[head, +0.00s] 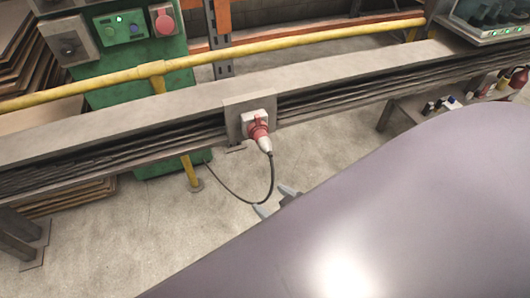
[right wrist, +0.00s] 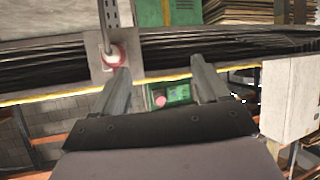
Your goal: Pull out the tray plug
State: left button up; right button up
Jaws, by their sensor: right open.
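The red and white tray plug (head: 259,131) sits in a socket on a grey plate (head: 236,107) on the side of the cable tray. A dark cable (head: 271,180) hangs from it in a loop. My right gripper (head: 275,200) is open, below and slightly right of the plug, near the cable loop; most of it is hidden behind my own arm. In the right wrist view the picture is turned over, and the plug (right wrist: 118,56) shows beyond the tip of the left finger, not between the fingers of the gripper (right wrist: 158,66). My left gripper is not in view.
The long cable tray (head: 150,135) crosses the scene, full of dark cables. A yellow rail (head: 240,50) and a green control cabinet (head: 130,60) stand behind it. A low table (head: 400,118) with small items is at right. The floor (head: 130,225) below is mostly clear.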

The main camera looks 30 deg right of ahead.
aim_at(264, 142)
pick_arm(q)
jog(key=w+d+f+h+b, duration=0.2)
jog(key=d+f+b, duration=0.3)
jog(key=f+b, duration=0.6)
jog(key=b, duration=0.8)
jog(key=shift+w+d+m+t, duration=0.25)
jog(key=shift+d+m+t, duration=0.1)
jog(key=shift+m+t, duration=0.05)
pick_arm(e)
jog(key=w+d+f+m+t+h, duration=0.1)
jog(key=w+d+f, duration=0.1)
jog(key=w+d, duration=0.1)
jog(key=w+d+f+m+t+h, duration=0.1)
jog(key=w+d+t+h, duration=0.1)
jog(key=w, duration=0.3)
jog(key=w+d+f+m+t+h, duration=0.2)
jog(key=w+d, duration=0.2)
jog(key=w, duration=0.1)
jog(key=shift+d+f, duration=0.3)
jog(key=shift+w, duration=0.15)
